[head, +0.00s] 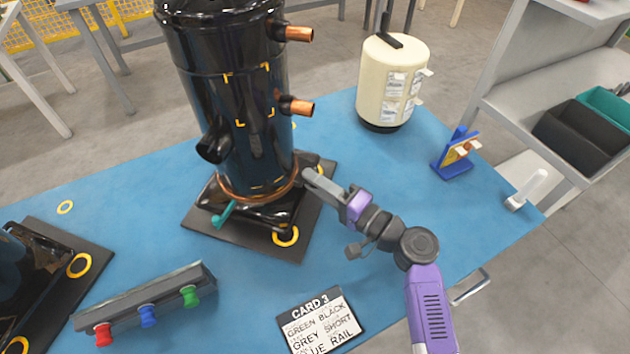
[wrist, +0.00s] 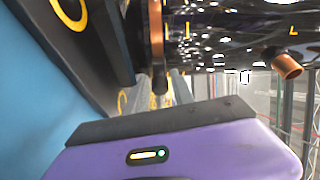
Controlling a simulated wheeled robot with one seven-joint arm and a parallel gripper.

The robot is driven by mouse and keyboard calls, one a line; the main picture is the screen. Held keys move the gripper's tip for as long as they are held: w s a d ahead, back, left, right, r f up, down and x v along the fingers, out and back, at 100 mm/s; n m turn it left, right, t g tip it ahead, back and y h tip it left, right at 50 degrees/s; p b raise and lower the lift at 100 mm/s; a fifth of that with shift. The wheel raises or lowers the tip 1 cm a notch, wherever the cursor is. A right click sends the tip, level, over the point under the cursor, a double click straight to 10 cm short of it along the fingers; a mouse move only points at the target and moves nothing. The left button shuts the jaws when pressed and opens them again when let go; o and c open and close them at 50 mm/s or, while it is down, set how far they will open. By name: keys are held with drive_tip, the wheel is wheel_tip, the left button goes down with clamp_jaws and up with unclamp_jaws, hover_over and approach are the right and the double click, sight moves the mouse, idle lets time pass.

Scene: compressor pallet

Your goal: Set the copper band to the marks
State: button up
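The copper band (head: 258,196) is a thin ring around the lower part of the black compressor (head: 205,85). It sits low, near the foot plate, below the yellow corner marks (head: 248,95) on the shell. A teal piece (head: 224,214) sticks out below the band at the front left. My gripper (head: 308,176) is at the compressor's right side, close to the band. In the wrist view the band (wrist: 156,35) runs down to just ahead of my fingers (wrist: 167,90). A gap shows between the fingers, with a dark end of something near it. I cannot tell whether they touch the band.
Copper stubs (head: 299,107) stick out on the compressor's right. A cream tank (head: 392,85) and a blue stand (head: 455,155) are behind on the blue table (head: 385,165). A rail with coloured knobs (head: 148,310) and a card (head: 320,322) lie in front. Another black base (head: 50,270) is left.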

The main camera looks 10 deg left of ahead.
drive_tip(key=shift+a, duration=0.15)
clamp_jaws()
drive_tip(key=shift+w, duration=0.1)
idle(1.3)
